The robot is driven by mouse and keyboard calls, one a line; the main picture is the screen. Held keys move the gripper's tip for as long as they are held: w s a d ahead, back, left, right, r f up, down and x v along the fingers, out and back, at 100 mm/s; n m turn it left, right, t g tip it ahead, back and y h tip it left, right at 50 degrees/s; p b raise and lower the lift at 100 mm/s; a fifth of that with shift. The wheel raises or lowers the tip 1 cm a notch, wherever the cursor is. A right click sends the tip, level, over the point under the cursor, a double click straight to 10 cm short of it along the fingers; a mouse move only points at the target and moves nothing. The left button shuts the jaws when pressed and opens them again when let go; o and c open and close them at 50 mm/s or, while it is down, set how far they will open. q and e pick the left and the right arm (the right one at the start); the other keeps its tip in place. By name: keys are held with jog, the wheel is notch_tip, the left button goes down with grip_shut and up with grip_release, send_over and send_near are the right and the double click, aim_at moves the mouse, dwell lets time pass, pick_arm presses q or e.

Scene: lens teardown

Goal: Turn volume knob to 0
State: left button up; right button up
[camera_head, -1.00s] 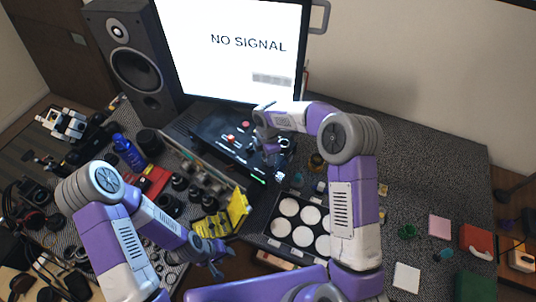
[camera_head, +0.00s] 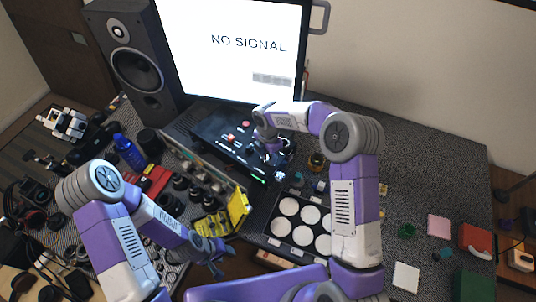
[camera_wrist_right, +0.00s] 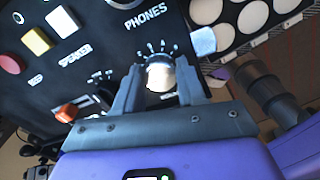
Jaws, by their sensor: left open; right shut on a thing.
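The black control panel (camera_head: 212,124) lies below the monitor in the head view, and its face fills much of the right wrist view (camera_wrist_right: 100,30). A silvery round knob (camera_wrist_right: 160,73) sits on it with a ring of white numbers around its upper side. My right gripper (camera_wrist_right: 158,85) has one finger on each side of this knob and is shut on it. The label below the knob is mostly hidden by the gripper, so I cannot read its name or exact setting. My left gripper (camera_head: 217,258) is open and empty, low in the head view, away from the panel.
Red (camera_wrist_right: 12,64), yellow (camera_wrist_right: 37,41) and white (camera_wrist_right: 62,21) buttons and an orange-red switch (camera_wrist_right: 66,113) are on the panel. A tray of white discs (camera_head: 272,232) lies right of it. A speaker (camera_head: 135,60) and monitor (camera_head: 235,45) stand behind.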

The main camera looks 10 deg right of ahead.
jog(key=o, duration=1.1)
jog(key=shift+c, duration=0.2)
notch_tip(320, 180, up, 8)
jog(key=shift+f, duration=0.15)
